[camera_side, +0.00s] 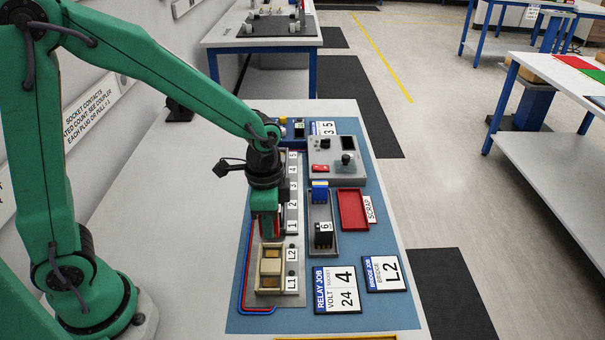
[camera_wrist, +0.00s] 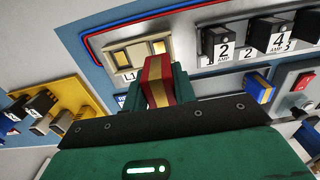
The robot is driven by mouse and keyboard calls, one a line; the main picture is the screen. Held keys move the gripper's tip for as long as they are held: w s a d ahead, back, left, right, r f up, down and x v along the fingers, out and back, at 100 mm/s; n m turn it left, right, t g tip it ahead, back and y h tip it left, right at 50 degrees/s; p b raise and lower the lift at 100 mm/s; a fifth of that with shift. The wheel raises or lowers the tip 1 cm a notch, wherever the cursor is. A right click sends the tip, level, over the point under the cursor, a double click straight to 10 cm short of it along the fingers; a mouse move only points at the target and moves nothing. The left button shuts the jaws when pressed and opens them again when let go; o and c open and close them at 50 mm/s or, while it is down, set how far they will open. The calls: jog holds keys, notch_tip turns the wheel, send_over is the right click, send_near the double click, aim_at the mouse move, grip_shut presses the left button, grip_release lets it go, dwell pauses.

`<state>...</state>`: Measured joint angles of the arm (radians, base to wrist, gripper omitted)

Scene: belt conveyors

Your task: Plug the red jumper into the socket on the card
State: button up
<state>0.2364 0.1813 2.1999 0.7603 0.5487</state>
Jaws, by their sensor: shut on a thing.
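My gripper (camera_wrist: 157,90) is shut on the red jumper (camera_wrist: 154,70), a red piece with a gold strip, in the wrist view. The bridge job card (camera_side: 383,273) reads L2. In the wrist view the cream block (camera_wrist: 113,60) shows behind the jumper, its L1 label visible and its L2 label hidden. I cannot tell whether the jumper touches the block.
Numbered sockets (camera_side: 292,190) run beyond the block. A grey tray (camera_side: 335,249) with blue and black pieces, a red scrap tray (camera_side: 344,213) and a control box (camera_side: 348,172) stand to the right. The relay job card (camera_side: 336,290) lies nearer. Red and blue wires (camera_side: 243,285) edge the left side.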

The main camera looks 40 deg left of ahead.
jog(key=shift+f, duration=2.8)
jog(key=shift+f, duration=0.7)
dwell(0.6)
jog(key=o, duration=1)
jog(key=shift+o, duration=0.8)
jog(key=shift+s, duration=0.15)
jog(key=shift+o, duration=1.2)
jog(key=shift+r, duration=3.8)
